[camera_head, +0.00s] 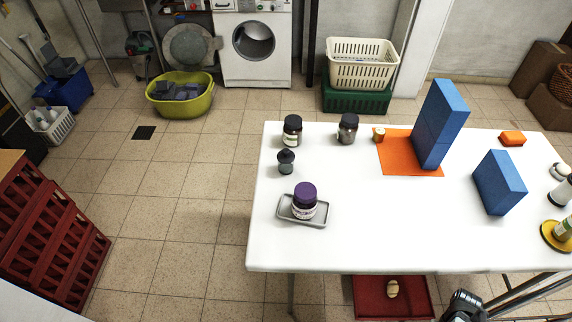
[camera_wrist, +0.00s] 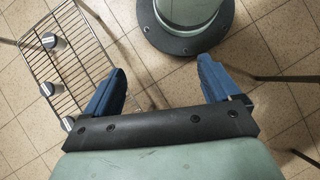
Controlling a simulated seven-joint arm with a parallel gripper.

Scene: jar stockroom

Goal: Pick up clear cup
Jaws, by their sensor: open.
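I cannot pick out a clear cup with certainty in either view. On the white table (camera_head: 350,225), a small grey, partly see-through vessel with a dark top (camera_head: 286,163) stands at the left. A grey glass-like jar with a dark lid (camera_head: 347,130) stands at the back edge. My gripper (camera_wrist: 162,66) shows in the wrist view with its two blue fingers wide apart and nothing between them. It is over the tiled floor, away from the tabletop items. In the head view I cannot make out its fingers.
A purple-lidded jar (camera_head: 304,199) sits on a grey tray (camera_head: 318,216). A tall blue block (camera_head: 440,125) stands on an orange mat (camera_head: 393,160); a smaller blue block (camera_head: 499,183) is to its right. The table's front middle is clear. A wire rack (camera_wrist: 75,60) holds small cylinders.

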